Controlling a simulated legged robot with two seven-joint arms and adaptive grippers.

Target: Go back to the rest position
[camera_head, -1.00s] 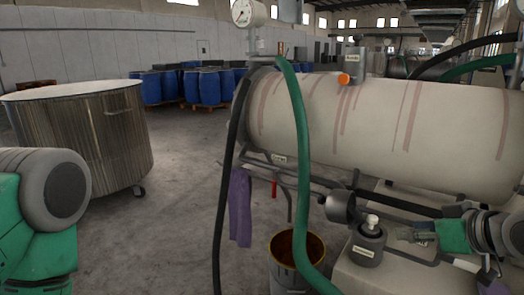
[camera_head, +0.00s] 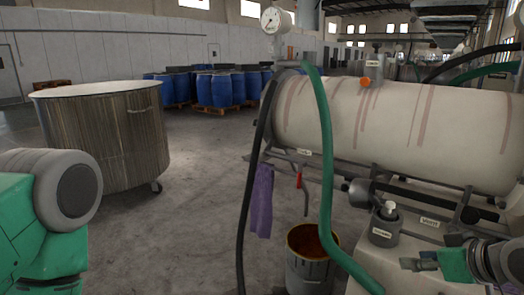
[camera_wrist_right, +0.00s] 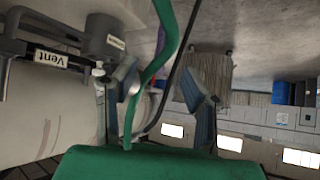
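My right gripper (camera_head: 416,263) is at the lower right of the head view, in front of the white tank stand. In the right wrist view my right gripper (camera_wrist_right: 160,80) has its two fingers spread wide, with nothing held between them. A green hose (camera_wrist_right: 160,60) and a dark hose pass across the view beyond the fingers. My left arm (camera_head: 50,220) shows at the left edge of the head view; its gripper is out of frame.
A cream tank (camera_head: 400,125) fills the right side, with a gauge (camera_head: 275,20) and a green hose (camera_head: 326,160). A bucket (camera_head: 309,270) stands on the floor. A purple cloth (camera_head: 262,200) hangs below the tank. A metal vat (camera_head: 110,140) stands left. Floor between is clear.

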